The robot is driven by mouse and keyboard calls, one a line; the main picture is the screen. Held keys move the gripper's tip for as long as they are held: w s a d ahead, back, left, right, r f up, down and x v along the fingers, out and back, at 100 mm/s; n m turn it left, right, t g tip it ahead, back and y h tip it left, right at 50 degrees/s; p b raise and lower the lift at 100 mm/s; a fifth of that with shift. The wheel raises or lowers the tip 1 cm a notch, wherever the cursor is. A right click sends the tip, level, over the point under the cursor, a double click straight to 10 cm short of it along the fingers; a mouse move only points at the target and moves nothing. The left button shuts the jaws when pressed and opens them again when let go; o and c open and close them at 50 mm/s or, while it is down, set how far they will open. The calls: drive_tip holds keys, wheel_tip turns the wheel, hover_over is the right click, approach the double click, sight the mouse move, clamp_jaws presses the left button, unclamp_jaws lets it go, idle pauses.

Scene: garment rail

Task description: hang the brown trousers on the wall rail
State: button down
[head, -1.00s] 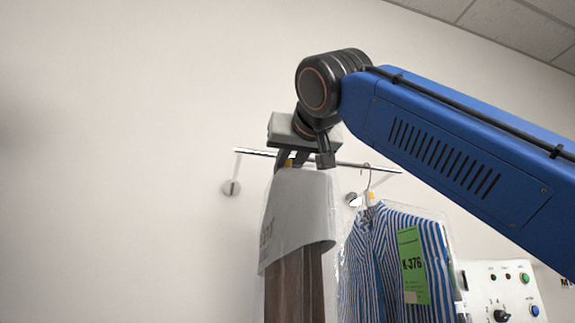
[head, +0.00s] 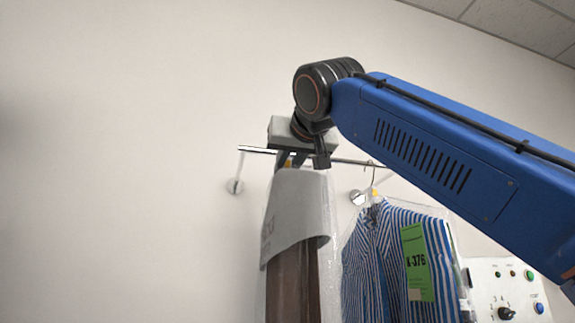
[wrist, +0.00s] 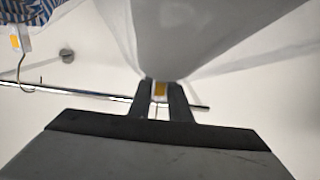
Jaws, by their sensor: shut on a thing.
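The brown trousers (head: 293,280) hang in a clear plastic cover with a white paper or cape (head: 300,200) over the top part. My gripper (head: 290,160) is shut on the trousers' hanger at its neck, above the cover.
A blue striped shirt (head: 385,250) in plastic with a green tag (head: 416,262) hangs on the rail to the right, close to the trousers. A control panel (head: 505,285) is at the lower right. The wall to the left is clear.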

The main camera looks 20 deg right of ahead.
drive_tip(key=shift+w, duration=0.4)
drive_tip(key=shift+w, duration=2.15)
drive_tip(key=shift+f, duration=1.3)
idle(0.3)
drive_tip(key=c, duration=1.6)
unclamp_jaws()
drive_tip(key=shift+o, duration=0.2)
